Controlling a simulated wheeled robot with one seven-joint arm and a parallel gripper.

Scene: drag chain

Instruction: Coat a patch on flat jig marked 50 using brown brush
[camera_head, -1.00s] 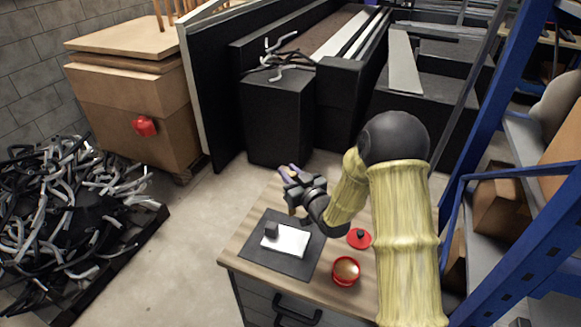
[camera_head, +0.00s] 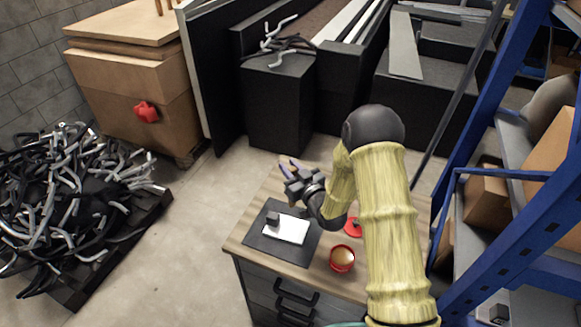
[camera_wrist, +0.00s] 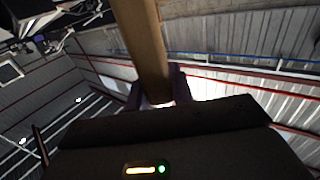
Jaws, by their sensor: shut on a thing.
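My gripper (camera_head: 288,172) is shut above the far part of the wooden bench, beyond the white plate. In the wrist view, my fingers hold a long brown handle (camera_wrist: 142,40), which looks like the brown brush. Its bristle end is not clear in either view. A flat white plate (camera_head: 290,232), likely the jig, lies on a dark mat (camera_head: 262,243) with a small dark block at its far left edge. No number 50 is legible. A red pot (camera_head: 342,258) with brownish contents stands open to the right of the mat, apart from my gripper.
A red lid (camera_head: 352,227) lies behind the pot, partly hidden by my arm. A blue shelf rack (camera_head: 475,150) stands close on the right. A pallet (camera_head: 120,248) heaped with drag chain lies on the floor at left. Clear floor separates it from the bench.

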